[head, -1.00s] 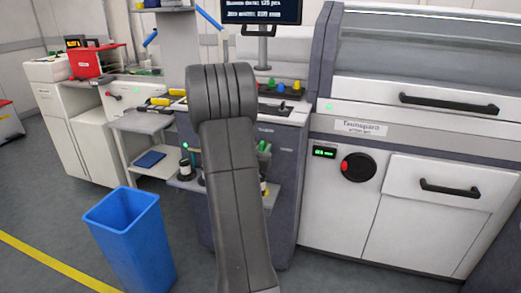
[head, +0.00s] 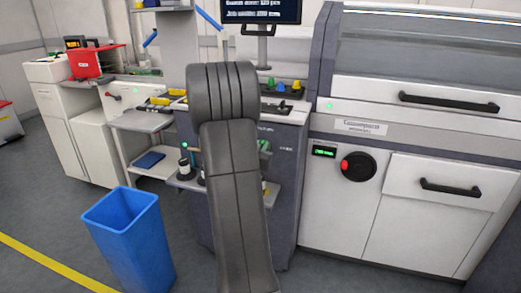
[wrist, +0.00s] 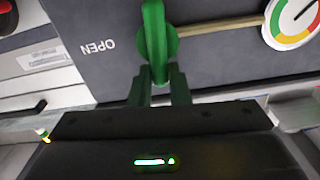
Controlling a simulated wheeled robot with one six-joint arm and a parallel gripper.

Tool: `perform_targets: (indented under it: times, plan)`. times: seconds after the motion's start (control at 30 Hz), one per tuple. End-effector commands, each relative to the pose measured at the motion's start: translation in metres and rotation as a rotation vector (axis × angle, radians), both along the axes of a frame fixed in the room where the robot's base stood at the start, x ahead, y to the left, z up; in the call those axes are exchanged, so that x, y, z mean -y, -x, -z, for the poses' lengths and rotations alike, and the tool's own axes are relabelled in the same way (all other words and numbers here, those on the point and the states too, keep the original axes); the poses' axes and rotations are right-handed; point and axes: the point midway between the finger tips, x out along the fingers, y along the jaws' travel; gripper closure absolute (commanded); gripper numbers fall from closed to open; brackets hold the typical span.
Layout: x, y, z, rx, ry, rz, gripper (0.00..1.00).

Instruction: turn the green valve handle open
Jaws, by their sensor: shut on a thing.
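The green valve handle (wrist: 154,35) stands out from a dark panel (wrist: 85,30) in the upper middle of the wrist view. It lies nearly upright in that picture, over a round green hub. My gripper (wrist: 159,78) is shut on the lower part of the handle, one finger on each side. In the head view my arm hides the gripper and most of the valve area.
A brass-coloured pipe (wrist: 215,27) runs right from the valve towards a round gauge (wrist: 293,22). In the head view a blue bin (head: 130,240) stands on the floor at left. A white machine (head: 350,215) fills the right.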

Motion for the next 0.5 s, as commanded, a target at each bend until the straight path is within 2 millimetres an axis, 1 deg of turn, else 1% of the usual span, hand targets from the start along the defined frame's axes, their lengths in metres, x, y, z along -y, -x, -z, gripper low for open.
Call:
perform_targets:
  times: [0.03, 0.17, 0.5]
  plan:
    - [0.0012, 0.0029, 0.0147, -0.011, -0.032, 0.001, 1.00]
    - [0.0037, 0.0037, 0.0170, 0.020, -0.127, 0.001, 1.00]
    - [0.0098, 0.0055, 0.0210, 0.120, -0.432, -0.001, 1.00]
